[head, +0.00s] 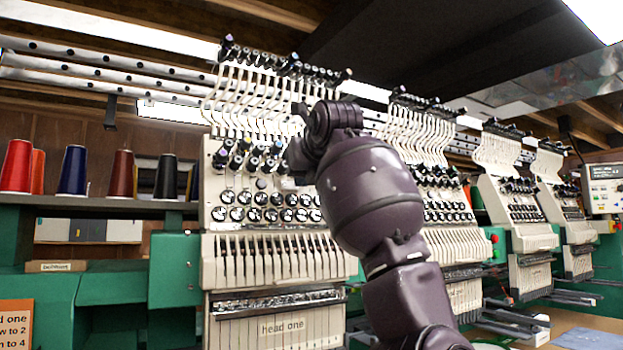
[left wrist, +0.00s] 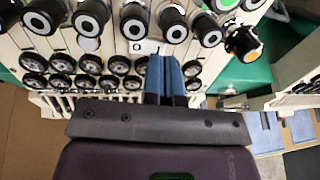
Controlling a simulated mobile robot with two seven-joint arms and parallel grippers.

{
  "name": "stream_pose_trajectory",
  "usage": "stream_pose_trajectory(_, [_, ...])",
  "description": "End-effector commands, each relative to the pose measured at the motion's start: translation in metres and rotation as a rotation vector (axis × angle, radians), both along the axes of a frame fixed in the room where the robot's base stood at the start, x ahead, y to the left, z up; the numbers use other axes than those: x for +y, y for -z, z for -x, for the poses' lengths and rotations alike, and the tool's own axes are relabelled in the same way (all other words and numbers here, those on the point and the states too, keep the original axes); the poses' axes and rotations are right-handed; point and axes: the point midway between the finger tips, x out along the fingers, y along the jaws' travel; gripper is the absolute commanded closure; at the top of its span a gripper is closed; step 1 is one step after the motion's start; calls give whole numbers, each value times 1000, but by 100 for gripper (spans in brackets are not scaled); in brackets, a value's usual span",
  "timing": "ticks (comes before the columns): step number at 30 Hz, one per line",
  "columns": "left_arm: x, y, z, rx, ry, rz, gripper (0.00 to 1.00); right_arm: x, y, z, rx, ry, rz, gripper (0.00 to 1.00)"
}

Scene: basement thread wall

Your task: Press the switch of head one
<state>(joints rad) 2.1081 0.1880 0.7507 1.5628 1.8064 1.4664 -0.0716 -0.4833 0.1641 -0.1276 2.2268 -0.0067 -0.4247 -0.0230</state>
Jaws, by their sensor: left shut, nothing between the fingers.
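Head one (head: 275,255) is the cream embroidery head at centre left, with its name on a label low on its front. Its face carries rows of black and white tension knobs (head: 264,213). My left arm reaches up in front of its right side. My left gripper (head: 298,160) is mostly hidden by its own wrist in the head view. In the left wrist view its blue fingers (left wrist: 165,72) are shut and empty, pointing at the knob panel (left wrist: 100,45). Touch cannot be told. I cannot pick out the switch for certain. My right gripper is not in view.
More heads (head: 515,215) stand in a row to the right, with a control screen (head: 605,188) at the far end. Thread cones (head: 73,170) stand on a shelf at left. Thin thread guides rise above head one.

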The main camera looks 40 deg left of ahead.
Motion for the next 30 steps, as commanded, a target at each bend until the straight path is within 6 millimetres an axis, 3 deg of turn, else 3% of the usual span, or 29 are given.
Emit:
stream_pose_trajectory(1, [3, 7, -5, 5, 2, -1, 100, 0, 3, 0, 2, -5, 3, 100])
stream_pose_trajectory(10, [8, 6, -4, -1, 7, -1, 100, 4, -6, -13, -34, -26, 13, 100])
stream_pose_trajectory(22, [10, 3, -4, 7, -14, -3, 100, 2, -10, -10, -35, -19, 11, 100])
stream_pose_trajectory(30, [10, 7, -5, 8, -15, -1, 100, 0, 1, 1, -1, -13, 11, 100])
